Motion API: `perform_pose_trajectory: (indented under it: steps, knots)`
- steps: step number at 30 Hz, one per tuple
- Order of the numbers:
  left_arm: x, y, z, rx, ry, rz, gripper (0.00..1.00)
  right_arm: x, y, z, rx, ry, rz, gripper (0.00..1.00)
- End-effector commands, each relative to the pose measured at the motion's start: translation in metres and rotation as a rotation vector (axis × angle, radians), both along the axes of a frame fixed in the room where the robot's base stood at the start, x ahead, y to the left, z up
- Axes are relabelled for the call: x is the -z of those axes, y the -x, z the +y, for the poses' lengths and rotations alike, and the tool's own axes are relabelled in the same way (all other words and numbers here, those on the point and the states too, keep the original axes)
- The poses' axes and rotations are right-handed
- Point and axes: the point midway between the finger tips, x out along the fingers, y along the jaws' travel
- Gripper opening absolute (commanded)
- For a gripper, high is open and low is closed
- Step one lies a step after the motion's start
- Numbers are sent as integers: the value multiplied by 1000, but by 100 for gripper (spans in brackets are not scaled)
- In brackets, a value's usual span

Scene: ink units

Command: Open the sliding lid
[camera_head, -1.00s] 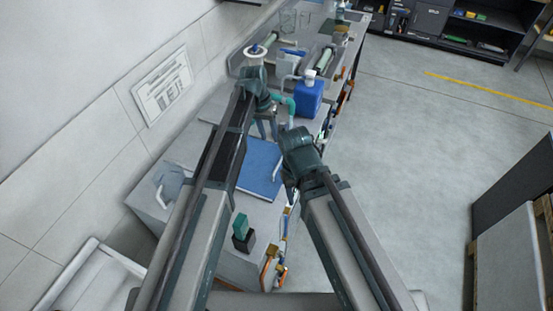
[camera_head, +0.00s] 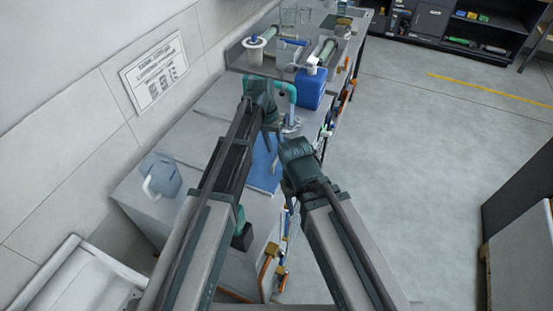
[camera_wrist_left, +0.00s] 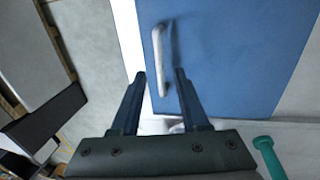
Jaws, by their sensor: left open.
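The blue sliding lid (camera_head: 264,168) lies flat on the grey worktop, partly hidden behind my left arm in the head view. In the left wrist view the blue lid (camera_wrist_left: 235,55) fills the upper right, with a pale bar handle (camera_wrist_left: 158,50) near its left edge. My left gripper (camera_head: 260,138) is open above the lid; in the wrist view its fingertips (camera_wrist_left: 159,76) point toward the handle's lower part. Whether they touch it cannot be told. My right gripper (camera_head: 287,190) hangs to the right of the lid, near the worktop's edge; its jaws are unclear.
A blue jug (camera_head: 310,88) and a teal pipe (camera_head: 290,88) stand beyond the lid. A translucent jug (camera_head: 161,174) stands at the worktop's left. A dark block (camera_head: 242,238) sits near the front. The wall (camera_head: 60,130) borders the left; open floor (camera_head: 420,150) lies right.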

Motion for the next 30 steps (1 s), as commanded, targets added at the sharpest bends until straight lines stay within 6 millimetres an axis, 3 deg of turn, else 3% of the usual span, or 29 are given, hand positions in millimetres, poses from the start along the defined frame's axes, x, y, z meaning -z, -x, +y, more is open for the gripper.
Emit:
perform_pose_trajectory:
  steps: [1,4,15,16,23,30]
  knots:
    - [14,1,-2,1,0,0,45,14,0,0,0,0,0,50]
    - [22,2,-3,1,0,0,45,22,0,0,0,0,0,50]
    - [24,2,-5,0,0,0,45,24,0,0,0,0,0,50]
    - [24,2,-5,0,0,0,43,24,0,0,0,0,0,50]
    - [24,2,-4,0,0,0,2,24,0,0,0,0,0,50]
    - [24,2,-4,0,0,0,0,24,0,0,0,0,0,50]
